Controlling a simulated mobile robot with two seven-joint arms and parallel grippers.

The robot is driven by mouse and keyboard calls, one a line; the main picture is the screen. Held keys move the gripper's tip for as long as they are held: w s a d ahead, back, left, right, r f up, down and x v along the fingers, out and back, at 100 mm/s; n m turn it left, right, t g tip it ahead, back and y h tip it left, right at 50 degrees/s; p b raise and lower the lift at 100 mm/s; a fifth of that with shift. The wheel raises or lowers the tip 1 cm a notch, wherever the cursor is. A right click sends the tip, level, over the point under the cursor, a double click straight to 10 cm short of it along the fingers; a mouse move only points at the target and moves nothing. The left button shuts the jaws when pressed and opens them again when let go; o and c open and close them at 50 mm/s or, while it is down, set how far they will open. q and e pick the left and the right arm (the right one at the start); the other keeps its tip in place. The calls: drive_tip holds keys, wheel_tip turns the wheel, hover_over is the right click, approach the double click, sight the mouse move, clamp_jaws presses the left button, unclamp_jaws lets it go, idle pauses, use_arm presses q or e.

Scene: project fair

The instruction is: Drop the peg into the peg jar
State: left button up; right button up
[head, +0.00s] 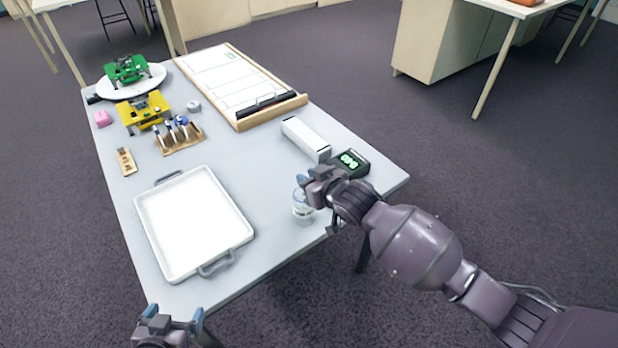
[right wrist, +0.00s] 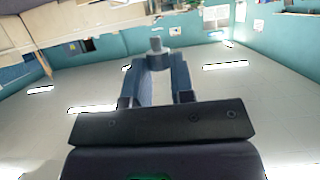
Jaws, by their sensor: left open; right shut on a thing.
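The peg (right wrist: 156,46), a small grey-blue piece with a narrower knob, is between the fingertips of my right gripper (right wrist: 156,62) in the right wrist view. In the head view my right gripper (head: 306,180) is over the right part of the table, at the clear jar (head: 302,212). The gripper covers part of the jar's top, and I cannot make out the peg there. Whether the peg is above the jar's mouth or inside it I cannot tell. My left gripper (head: 173,316) is open and empty at the bottom of the head view, off the table's front edge.
A white tray (head: 165,275) with grey handles lies left of the jar. A white box (head: 306,139) and a dark device with green digits (head: 352,161) stand just behind my right gripper. A whiteboard (head: 222,80), tool rack (head: 180,146) and yellow and green models are further back.

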drive_tip(key=o, duration=1)
drive_tip(key=shift+c, duration=0.2)
drive_tip(key=shift+s+d, duration=0.1)
drive_tip(key=v, duration=1)
drive_tip(key=shift+s+d+p, duration=0.15)
drive_tip(key=shift+s+p, duration=0.1)
drive_tip(key=shift+p, duration=0.05)
